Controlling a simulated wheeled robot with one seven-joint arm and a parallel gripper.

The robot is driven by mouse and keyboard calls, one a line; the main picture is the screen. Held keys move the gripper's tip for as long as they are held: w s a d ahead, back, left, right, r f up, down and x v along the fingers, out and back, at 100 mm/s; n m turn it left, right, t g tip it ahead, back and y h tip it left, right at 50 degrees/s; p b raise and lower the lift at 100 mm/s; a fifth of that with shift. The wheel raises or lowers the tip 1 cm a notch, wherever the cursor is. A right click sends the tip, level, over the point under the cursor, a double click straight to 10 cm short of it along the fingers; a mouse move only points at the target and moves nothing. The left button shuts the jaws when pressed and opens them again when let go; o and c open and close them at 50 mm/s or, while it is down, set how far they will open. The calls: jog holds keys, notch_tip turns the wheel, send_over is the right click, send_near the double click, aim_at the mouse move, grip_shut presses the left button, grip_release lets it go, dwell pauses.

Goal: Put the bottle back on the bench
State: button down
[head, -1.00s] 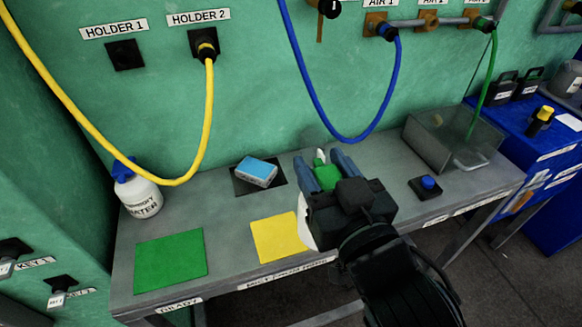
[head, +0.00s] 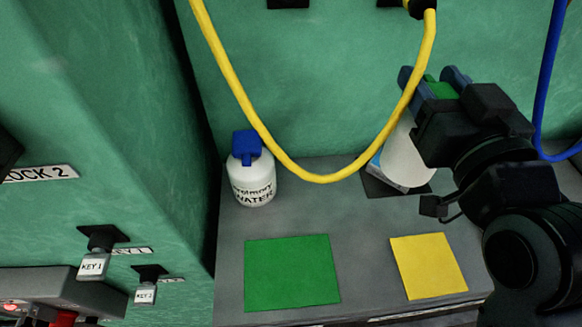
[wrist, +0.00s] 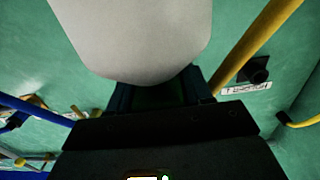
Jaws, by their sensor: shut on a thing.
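My gripper (head: 432,84) is shut on the green top of a white bottle (head: 404,156). The bottle's pale body hangs below the fingers, partly hidden by my wrist, in front of the black square at the back of the bench (head: 355,277). It seems to be above the bench, but the gap under it cannot be judged. In the wrist view the plain white body of the bottle (wrist: 135,38) fills the top middle. A second white bottle (head: 252,180), with a blue cap and a WATER label, stands upright at the bench's back left.
A green square (head: 291,272) and a yellow square (head: 429,266) lie clear on the bench front. A blue and white box, mostly hidden, sits behind the held bottle. A yellow hose (head: 325,178) loops low between the two bottles. Keys (head: 93,265) hang on the left wall.

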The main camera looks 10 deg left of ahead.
jog(key=a+f, duration=0.2)
jog(key=a, duration=0.2)
jog(key=w+a+f+b, duration=0.1)
jog(key=a+f, duration=0.1)
jog(key=a, duration=0.2)
jog(key=w+a+f, duration=0.1)
jog(key=a+f, duration=0.1)
jog(key=a, duration=0.2)
jog(key=shift+a+f, duration=0.25)
jog(key=shift+f, duration=0.15)
jog(key=shift+f+b, duration=0.35)
jog(key=shift+f, duration=1.7)
jog(key=shift+f, duration=0.15)
jog(key=shift+c, duration=2.4)
grip_release()
jog(key=shift+r, duration=0.2)
jog(key=b+v, duration=0.2)
jog(key=v, duration=1)
